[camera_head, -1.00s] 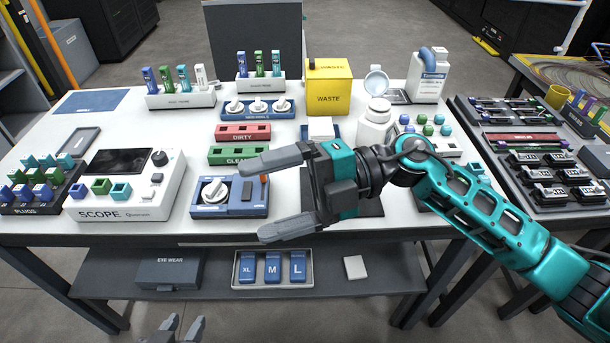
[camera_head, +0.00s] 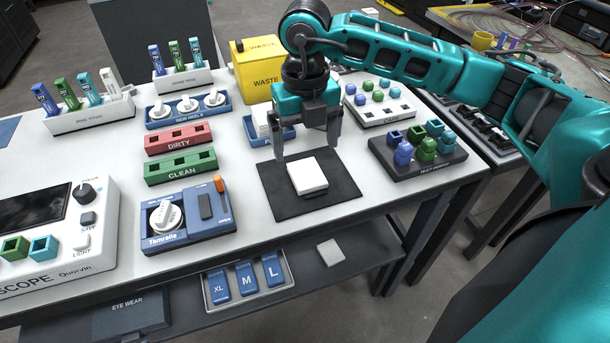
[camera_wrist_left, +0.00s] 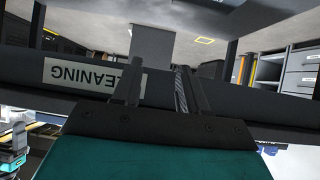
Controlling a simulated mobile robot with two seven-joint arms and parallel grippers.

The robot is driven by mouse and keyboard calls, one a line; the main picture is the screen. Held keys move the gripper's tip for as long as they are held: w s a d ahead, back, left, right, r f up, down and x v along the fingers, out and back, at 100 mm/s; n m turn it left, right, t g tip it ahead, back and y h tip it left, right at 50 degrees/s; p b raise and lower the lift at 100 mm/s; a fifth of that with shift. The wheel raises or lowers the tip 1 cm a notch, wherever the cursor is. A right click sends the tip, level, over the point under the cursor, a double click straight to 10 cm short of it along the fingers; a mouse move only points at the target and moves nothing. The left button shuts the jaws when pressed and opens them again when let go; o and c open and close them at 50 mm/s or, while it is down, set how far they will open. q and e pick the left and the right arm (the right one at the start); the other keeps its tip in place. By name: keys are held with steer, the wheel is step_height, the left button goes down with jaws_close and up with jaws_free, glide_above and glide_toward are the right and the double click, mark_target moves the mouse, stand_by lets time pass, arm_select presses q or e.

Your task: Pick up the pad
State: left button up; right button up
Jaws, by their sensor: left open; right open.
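A white square pad (camera_head: 308,176) lies flat on a black mat (camera_head: 282,200) near the table's front edge. My right gripper (camera_head: 306,148) points down just behind the pad in the head view, its two fingers apart and empty. I cannot tell how high the fingertips are above the mat. More white pads (camera_head: 262,117) sit in a blue holder behind that gripper, which partly hides them. Another white square piece (camera_head: 331,252) lies on the lower shelf. My left gripper (camera_wrist_left: 163,85) shows only in the left wrist view, fingers apart with nothing between them.
A yellow waste box (camera_head: 258,73) stands behind the right gripper. A blue Tamrelle device (camera_head: 190,222) is left of the mat. A dark rack of colored pieces (camera_head: 418,160) stands to its right. A dark surface with a cleaning label (camera_wrist_left: 95,77) is close to my left gripper.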

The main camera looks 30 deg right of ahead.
mark_target(307, 173)
step_height(307, 173, down, 7)
steer(key=shift+d+f+b, duration=0.1)
steer(key=shift+d+b, duration=0.05)
steer(key=shift+b, duration=0.25)
steer(key=shift+c, duration=0.4)
steer(key=c, duration=0.8)
